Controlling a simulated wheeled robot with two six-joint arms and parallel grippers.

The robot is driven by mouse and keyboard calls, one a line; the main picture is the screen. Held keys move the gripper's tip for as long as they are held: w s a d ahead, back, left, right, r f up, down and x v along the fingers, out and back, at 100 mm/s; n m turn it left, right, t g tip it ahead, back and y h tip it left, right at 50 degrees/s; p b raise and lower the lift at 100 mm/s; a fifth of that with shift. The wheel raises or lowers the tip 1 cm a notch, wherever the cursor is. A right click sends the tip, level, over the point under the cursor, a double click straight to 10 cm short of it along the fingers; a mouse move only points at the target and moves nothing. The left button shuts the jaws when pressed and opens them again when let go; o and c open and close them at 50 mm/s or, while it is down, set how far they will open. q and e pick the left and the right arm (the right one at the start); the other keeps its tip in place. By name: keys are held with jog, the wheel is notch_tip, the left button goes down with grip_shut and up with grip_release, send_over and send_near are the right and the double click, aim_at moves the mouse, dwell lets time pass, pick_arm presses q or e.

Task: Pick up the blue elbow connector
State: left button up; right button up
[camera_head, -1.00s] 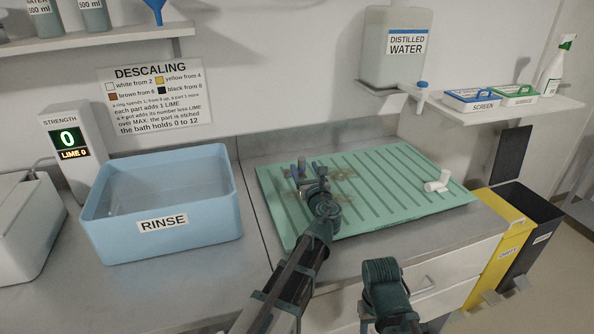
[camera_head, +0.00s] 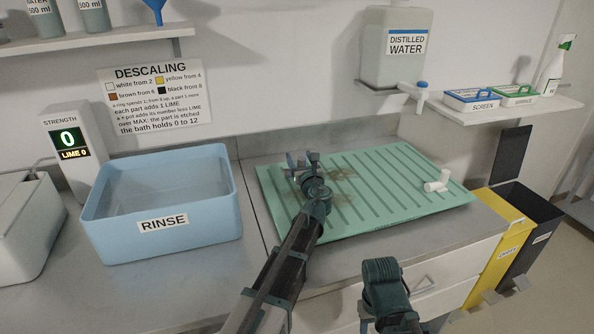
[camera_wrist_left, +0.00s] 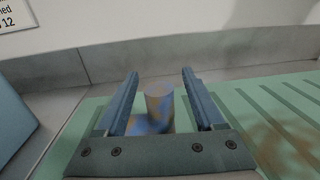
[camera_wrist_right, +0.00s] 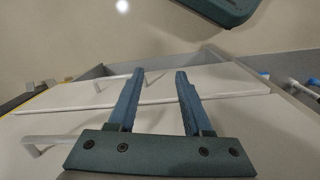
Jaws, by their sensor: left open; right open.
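The blue elbow connector (camera_wrist_left: 158,101) shows in the left wrist view, blue with brownish patches, on the green ribbed mat (camera_head: 385,190). My left gripper (camera_wrist_left: 160,85) is open, with one finger on each side of the connector; I cannot tell whether either finger touches it. In the head view my left gripper (camera_head: 302,160) is over the left part of the mat and hides most of the connector. My right gripper (camera_wrist_right: 158,80) is open and empty in front of the drawer fronts.
A blue rinse tub (camera_head: 165,247) stands left of the mat. A white elbow connector (camera_head: 437,182) lies at the mat's right. Yellow (camera_head: 497,250) and black bins stand at right. Brown stains mark the mat.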

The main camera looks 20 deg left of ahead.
pick_arm(q)
grip_shut()
jog(key=shift+r, duration=0.1)
dwell(0.3)
